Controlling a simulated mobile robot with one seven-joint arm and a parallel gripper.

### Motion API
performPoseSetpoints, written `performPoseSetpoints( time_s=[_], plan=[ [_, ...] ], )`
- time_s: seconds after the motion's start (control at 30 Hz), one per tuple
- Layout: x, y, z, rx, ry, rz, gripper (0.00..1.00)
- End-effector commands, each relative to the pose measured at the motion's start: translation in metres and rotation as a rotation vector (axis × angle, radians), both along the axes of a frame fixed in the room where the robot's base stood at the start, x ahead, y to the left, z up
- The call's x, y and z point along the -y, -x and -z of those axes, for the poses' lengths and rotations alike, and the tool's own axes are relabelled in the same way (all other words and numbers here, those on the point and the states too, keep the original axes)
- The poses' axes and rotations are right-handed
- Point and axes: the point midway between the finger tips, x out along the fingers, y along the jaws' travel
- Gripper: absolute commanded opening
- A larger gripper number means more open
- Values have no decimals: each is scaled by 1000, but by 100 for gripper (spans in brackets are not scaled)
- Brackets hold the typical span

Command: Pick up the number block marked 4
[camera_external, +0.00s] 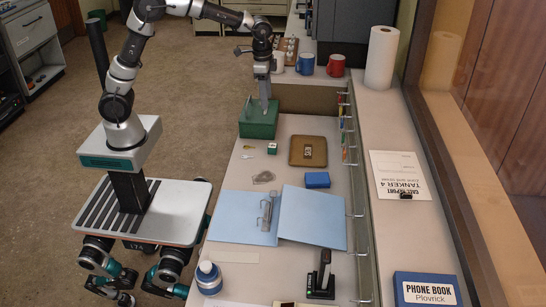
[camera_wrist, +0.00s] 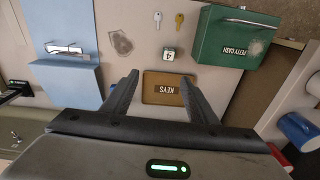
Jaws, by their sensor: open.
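The number block (camera_external: 272,148) is a small green and white cube on the desk, between the green box and the brown keys tray. It also shows in the wrist view (camera_wrist: 169,54), with a dark mark on its pale top that is too small to read surely. My gripper (camera_external: 264,104) is open and empty, above or just by the green box in the external view. In the wrist view its two fingers (camera_wrist: 160,82) stand apart, with the block beyond their tips and the brown keys tray (camera_wrist: 168,88) showing between them.
The green petty cash box (camera_wrist: 228,38) stands close to the block. Two keys (camera_wrist: 179,20), a blue binder (camera_external: 240,218) and a blue box (camera_external: 317,180) lie around. Blue (camera_external: 306,64) and red (camera_external: 336,65) mugs stand at the back. Bare desk surrounds the block.

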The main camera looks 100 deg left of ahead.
Motion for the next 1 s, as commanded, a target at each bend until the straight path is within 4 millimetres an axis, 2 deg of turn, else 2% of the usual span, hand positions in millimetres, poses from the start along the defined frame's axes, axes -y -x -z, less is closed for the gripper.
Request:
performPoseSetpoints(
  time_s=[0.03, 0.1, 0.2, 0.37, 0.7, 0.8, 1.0],
  plan=[
    [-12, -9, 29, -22, 5, -1, 53],
    [-23, -15, 48, -41, 11, 2, 53],
    [-31, -20, 63, -57, 16, 6, 53],
    [-33, -21, 83, -63, 18, 8, 53],
    [-32, -21, 156, -63, 18, 8, 53],
    [-32, -21, 173, -63, 18, 7, 53],
    [-32, -21, 187, -61, 17, 7, 53]
  ],
)
